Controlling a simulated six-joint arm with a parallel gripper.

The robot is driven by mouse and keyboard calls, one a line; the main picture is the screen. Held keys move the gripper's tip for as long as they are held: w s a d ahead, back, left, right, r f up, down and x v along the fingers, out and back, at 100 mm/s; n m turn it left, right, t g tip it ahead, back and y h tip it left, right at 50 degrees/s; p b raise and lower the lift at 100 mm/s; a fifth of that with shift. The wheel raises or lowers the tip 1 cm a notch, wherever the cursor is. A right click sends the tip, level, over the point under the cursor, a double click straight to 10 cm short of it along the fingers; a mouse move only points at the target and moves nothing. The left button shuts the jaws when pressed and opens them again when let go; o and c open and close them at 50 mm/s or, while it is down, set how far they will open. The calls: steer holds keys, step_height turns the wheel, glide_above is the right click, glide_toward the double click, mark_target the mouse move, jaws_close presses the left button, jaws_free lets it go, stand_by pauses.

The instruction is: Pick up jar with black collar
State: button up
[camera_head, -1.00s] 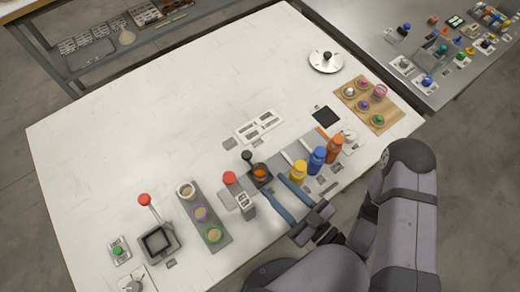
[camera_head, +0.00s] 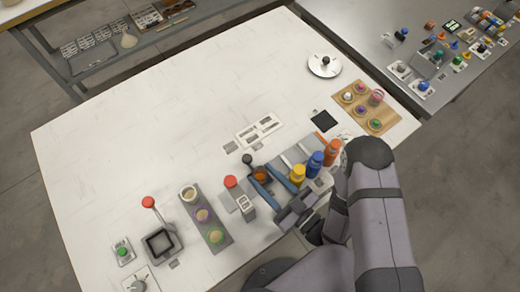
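A small dark jar-like vessel with orange contents (camera_head: 260,176) stands near the front middle of the white table. Its dark rim fits a black collar, but the view is too small to be sure. My gripper (camera_head: 261,174) is open, with its two blue-grey fingers reaching in from the front right. The fingertips are on either side of this vessel, and I cannot tell whether they touch it. The fingers hide part of its lower side.
Yellow (camera_head: 298,175), blue (camera_head: 315,164) and orange (camera_head: 332,152) bottles stand close to the right finger. A red-topped grey block (camera_head: 240,198) is close on the left. A grey tray (camera_head: 218,237) holds several cups. The table's back left is clear.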

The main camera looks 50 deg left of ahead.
mark_target(265, 179)
steer(key=shift+c, duration=0.6)
steer(key=c, duration=0.8)
steer(key=shift+r+p, duration=0.85)
steer(key=shift+r, duration=0.15)
steer(key=shift+r+p, duration=0.75)
steer(key=shift+r, duration=0.1)
steer(key=shift+w+d+f, duration=0.1)
steer(key=shift+w+d, duration=0.3)
steer(key=shift+d, duration=2.6)
steer(key=shift+w+d+r, duration=0.1)
steer(key=shift+w+d, duration=0.25)
steer(key=shift+d, duration=2.6)
steer(key=shift+w+d+f, duration=0.1)
steer(key=shift+w+d, duration=0.3)
steer(key=shift+d, duration=2.6)
